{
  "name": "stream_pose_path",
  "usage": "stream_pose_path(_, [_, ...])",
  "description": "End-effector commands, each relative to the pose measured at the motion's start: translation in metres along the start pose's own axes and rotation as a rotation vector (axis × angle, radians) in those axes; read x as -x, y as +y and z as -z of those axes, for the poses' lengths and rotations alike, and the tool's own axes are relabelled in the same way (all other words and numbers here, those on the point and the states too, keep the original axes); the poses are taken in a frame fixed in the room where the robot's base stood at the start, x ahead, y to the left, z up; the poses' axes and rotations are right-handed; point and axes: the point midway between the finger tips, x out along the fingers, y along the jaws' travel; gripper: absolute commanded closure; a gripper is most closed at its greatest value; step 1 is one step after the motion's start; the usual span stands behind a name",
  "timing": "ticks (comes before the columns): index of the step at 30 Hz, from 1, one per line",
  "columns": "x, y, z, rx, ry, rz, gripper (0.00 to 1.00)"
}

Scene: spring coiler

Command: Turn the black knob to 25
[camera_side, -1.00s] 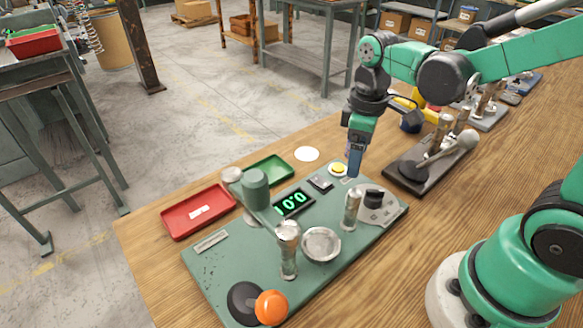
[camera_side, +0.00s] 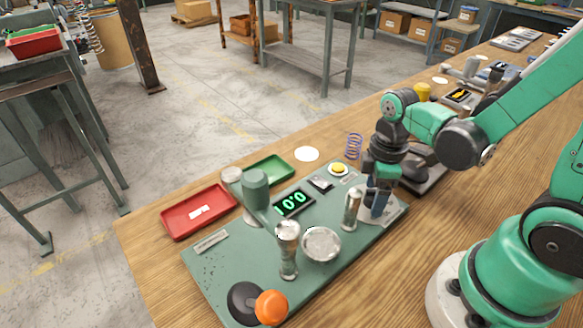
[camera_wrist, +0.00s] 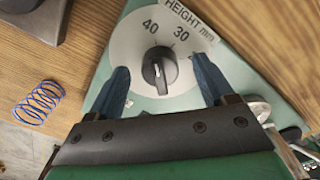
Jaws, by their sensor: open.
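The black knob (camera_wrist: 160,70) sits on a pale round dial (camera_wrist: 125,52) in the wrist view. The dial is labelled "HEIGHT mm", and the numbers 40 and 30 show above the knob; the rest of the scale is hidden or unreadable. My gripper (camera_wrist: 160,85) is open, one blue finger on each side of the knob, with gaps between fingers and knob. In the side view my gripper (camera_side: 376,208) is low over the dial end of the green coiler plate (camera_side: 225,275) and hides the knob. The green display (camera_side: 293,203) appears to read 10.0.
A metal post (camera_side: 351,210) stands close left of my gripper. A yellow button (camera_side: 338,169), a purple-blue spring (camera_side: 354,146) and a dark-based device (camera_side: 425,175) are nearby. Red (camera_side: 198,211) and green (camera_side: 266,170) trays lie left. An orange ball knob (camera_side: 271,307) is at the front.

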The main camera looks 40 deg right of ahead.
Motion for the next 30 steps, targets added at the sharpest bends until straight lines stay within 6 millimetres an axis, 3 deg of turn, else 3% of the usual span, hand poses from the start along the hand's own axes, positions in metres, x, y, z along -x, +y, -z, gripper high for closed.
stream_pose_path(8, [-0.0012,0.0,0.0,0.0,0.0,0.0,0.24])
stream_pose_path(11, [-0.0011,0.0,0.0,0.0,0.0,0.0,0.47])
stream_pose_path(16, [-0.0011,0.0,0.0,0.0,0.0,0.0,0.96])
stream_pose_path(17, [-0.0011,0.0,0.0,0.0,0.0,0.0,1.0])
stream_pose_path(30, [-0.0011,-0.0001,0.0001,-0.093,0.0,0.001,1.0])
